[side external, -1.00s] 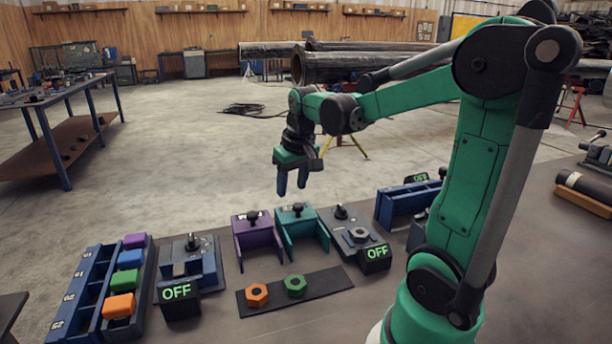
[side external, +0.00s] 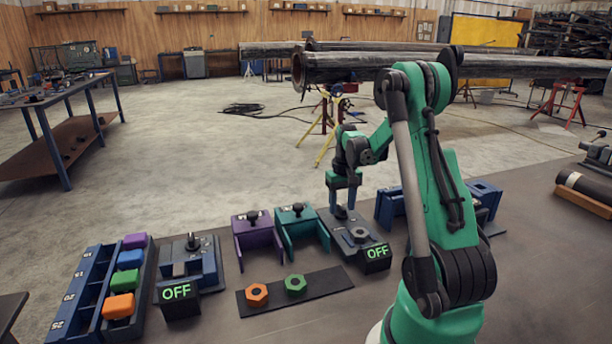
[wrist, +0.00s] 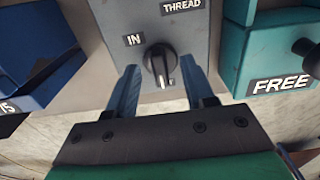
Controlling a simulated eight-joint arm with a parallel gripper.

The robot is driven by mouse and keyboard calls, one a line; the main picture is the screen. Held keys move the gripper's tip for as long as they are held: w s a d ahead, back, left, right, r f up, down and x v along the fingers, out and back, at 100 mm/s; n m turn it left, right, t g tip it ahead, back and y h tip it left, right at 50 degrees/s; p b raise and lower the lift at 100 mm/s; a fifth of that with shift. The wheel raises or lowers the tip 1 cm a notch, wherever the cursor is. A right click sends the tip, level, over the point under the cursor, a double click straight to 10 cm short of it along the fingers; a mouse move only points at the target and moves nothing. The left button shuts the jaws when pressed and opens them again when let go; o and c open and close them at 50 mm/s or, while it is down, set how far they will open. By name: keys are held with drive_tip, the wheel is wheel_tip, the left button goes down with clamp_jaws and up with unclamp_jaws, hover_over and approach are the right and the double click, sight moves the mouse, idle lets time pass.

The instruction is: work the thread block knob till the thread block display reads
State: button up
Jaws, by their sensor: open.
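The grey thread block (side external: 338,232) carries a dark knob (side external: 341,212) at its back and a hex nut-like part (side external: 358,234) in front. Its display (side external: 376,256) reads OFF in green. In the wrist view the round black knob (wrist: 157,58) has a white pointer line toward the bottom of the picture, beside the labels IN and THREAD. My gripper (side external: 342,200) is right at the knob, pointing down. In the wrist view my gripper (wrist: 160,68) is open, with one blue finger on each side of the knob and a gap to each.
Left of the block stand a teal bracket (side external: 317,236) and a purple bracket (side external: 245,243), each with a knob. Another block's display (side external: 177,292) also reads OFF. Orange (side external: 257,295) and green (side external: 295,285) nuts lie on a dark strip. A blue fixture (side external: 392,208) stands close right.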

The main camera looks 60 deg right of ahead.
clamp_jaws()
drive_tip(key=shift+m, duration=0.3)
drive_tip(key=m, duration=1.2)
drive_tip(key=shift+m, duration=0.3)
idle(0.5)
unclamp_jaws()
